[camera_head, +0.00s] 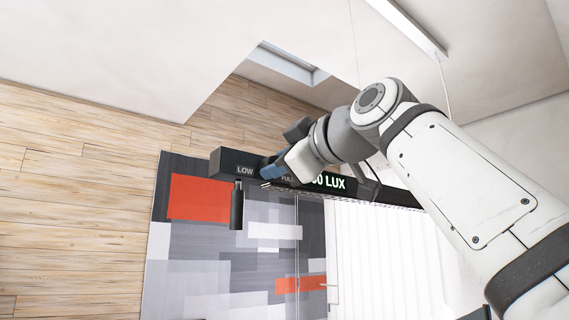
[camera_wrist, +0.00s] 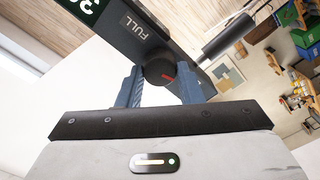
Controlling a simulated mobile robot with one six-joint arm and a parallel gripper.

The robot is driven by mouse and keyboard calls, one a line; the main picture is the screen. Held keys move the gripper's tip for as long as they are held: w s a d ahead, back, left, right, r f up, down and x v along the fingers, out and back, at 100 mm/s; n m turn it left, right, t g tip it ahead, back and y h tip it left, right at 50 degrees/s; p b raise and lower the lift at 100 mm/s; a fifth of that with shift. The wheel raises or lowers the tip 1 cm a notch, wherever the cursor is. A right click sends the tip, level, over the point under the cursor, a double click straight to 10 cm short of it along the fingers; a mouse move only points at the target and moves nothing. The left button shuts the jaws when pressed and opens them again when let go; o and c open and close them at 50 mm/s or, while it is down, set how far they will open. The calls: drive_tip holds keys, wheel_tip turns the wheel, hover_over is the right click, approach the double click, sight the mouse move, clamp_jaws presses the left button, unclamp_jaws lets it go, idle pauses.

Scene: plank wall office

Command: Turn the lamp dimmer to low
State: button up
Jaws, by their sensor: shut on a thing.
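The lamp dimmer is a round black knob (camera_wrist: 158,70) with a red mark, on a dark bar. In the wrist view the red mark lies on the right half of the knob, and the label FULL (camera_wrist: 135,25) is above and left of it. My gripper (camera_wrist: 162,77) has its blue fingers on either side of the knob, shut on it. In the head view my gripper (camera_head: 272,171) is at the bar (camera_head: 225,163), between the labels LOW (camera_head: 245,170) and FULL; the knob is hidden there. A green readout ending in LUX (camera_head: 335,183) is partly covered by my arm.
A black cylinder (camera_head: 237,205) hangs below the bar's left end; it also shows in the wrist view (camera_wrist: 228,37). A patterned grey and red panel (camera_head: 200,198) stands behind. In the wrist view, shelves with coloured bins (camera_wrist: 300,40) are at the right.

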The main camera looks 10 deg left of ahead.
drive_tip(key=shift+n, duration=1.1)
drive_tip(key=o, duration=1)
drive_tip(key=shift+a, duration=0.1)
drive_tip(key=b+v, duration=0.2)
drive_tip(key=v, duration=0.6)
